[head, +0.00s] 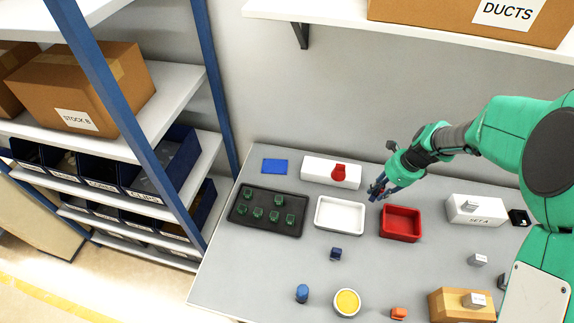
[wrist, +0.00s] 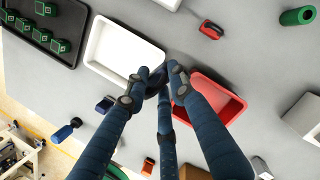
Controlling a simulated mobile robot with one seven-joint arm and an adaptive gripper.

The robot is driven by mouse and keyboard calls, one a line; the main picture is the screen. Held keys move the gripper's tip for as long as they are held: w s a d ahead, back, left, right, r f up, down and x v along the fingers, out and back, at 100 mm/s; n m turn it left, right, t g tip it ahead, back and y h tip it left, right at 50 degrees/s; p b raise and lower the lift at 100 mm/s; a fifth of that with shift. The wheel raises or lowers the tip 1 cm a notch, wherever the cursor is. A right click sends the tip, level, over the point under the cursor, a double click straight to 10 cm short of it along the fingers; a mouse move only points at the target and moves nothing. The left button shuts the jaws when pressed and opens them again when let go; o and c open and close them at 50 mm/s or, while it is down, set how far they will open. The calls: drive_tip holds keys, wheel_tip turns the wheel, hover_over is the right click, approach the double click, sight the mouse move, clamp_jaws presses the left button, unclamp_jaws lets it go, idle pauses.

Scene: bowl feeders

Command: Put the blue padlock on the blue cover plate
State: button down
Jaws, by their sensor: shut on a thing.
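The blue cover plate (head: 275,166) lies flat at the back left of the table, left of a white box. My gripper (head: 379,189) is above the table between the white and red trays. In the wrist view its fingertips (wrist: 162,82) are closed together on a small dark thing, mostly hidden by the fingers; I cannot tell its shape. A small dark blue thing (head: 335,253) lies on the table in front of the white tray. It also shows in the wrist view (wrist: 104,104), too small to tell whether it is the padlock.
A black tray (head: 239,213) holds several green pieces. The white tray (head: 318,224) and red tray (head: 418,235) are empty. A red piece (head: 339,172) is on the white box (head: 314,172). A blue cylinder (head: 302,293) and yellow-filled bowl (head: 347,302) stand at the front.

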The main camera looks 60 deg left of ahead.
drive_tip(key=s+a+n+p, duration=0.1)
drive_tip(key=s+a+n, duration=0.1)
drive_tip(key=s+a, duration=0.9)
drive_tip(key=s+a+n+p, duration=0.1)
drive_tip(key=s+a+n, duration=0.1)
drive_tip(key=s+a, duration=0.9)
wheel_tip(320, 180, down, 6)
drive_tip(key=s+d, duration=0.2)
drive_tip(key=shift+s+d+r+h, duration=0.15)
drive_tip(key=shift+d+r+h, duration=0.1)
drive_tip(key=shift+h, duration=0.15)
drive_tip(key=shift+a, duration=0.15)
hover_over(279, 171)
drive_tip(key=shift+w+d+f, duration=0.3)
drive_tip(key=shift+d+f, duration=0.05)
drive_tip(key=shift+f, duration=0.35)
drive_tip(key=shift+f, duration=1.8)
drive_tip(key=shift+f, duration=0.1)
